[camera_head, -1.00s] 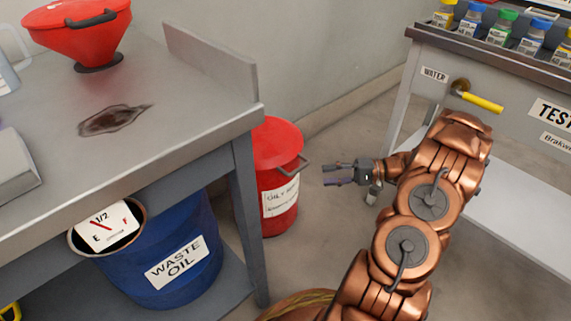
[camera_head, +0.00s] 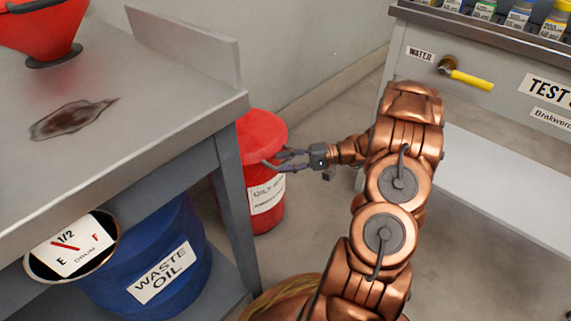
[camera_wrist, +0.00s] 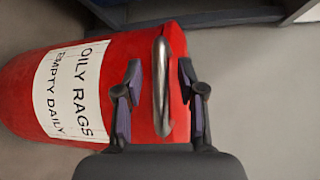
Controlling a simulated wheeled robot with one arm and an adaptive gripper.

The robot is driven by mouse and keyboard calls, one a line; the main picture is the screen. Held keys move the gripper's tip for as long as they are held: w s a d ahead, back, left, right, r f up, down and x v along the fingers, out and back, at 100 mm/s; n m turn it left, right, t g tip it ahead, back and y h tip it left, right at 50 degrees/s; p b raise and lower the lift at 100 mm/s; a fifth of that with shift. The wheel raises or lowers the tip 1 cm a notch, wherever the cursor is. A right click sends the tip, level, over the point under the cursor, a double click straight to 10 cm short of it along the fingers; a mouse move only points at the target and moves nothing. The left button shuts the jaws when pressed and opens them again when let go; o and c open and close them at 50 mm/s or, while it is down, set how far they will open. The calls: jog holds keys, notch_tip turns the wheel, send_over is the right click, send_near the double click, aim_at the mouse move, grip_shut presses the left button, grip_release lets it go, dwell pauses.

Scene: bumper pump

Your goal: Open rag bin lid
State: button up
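The red rag bin (camera_head: 265,217) stands on the floor beside the bench, with a white label. Its red lid (camera_head: 262,130) is down on the bin. In the wrist view the bin (camera_wrist: 22,90) lies sideways, its label reading "OILY RAGS EMPTY DAILY". The grey lid handle (camera_wrist: 162,88) shows as a metal bar between my fingers. My gripper (camera_head: 277,161) is at the lid's near right side in the head view. In the wrist view my gripper (camera_wrist: 160,100) is open, one finger on each side of the handle, with gaps showing. In the head view my fingers hide the handle.
A metal bench (camera_head: 170,85) with an oily stain and a red funnel (camera_head: 40,30) stands left of the bin. A blue waste oil drum (camera_head: 185,240) sits under it. A test bench (camera_head: 480,85) with a yellow-handled valve stands right. Floor between is clear.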

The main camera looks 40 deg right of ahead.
grip_shut()
dwell(0.4)
dwell(0.4)
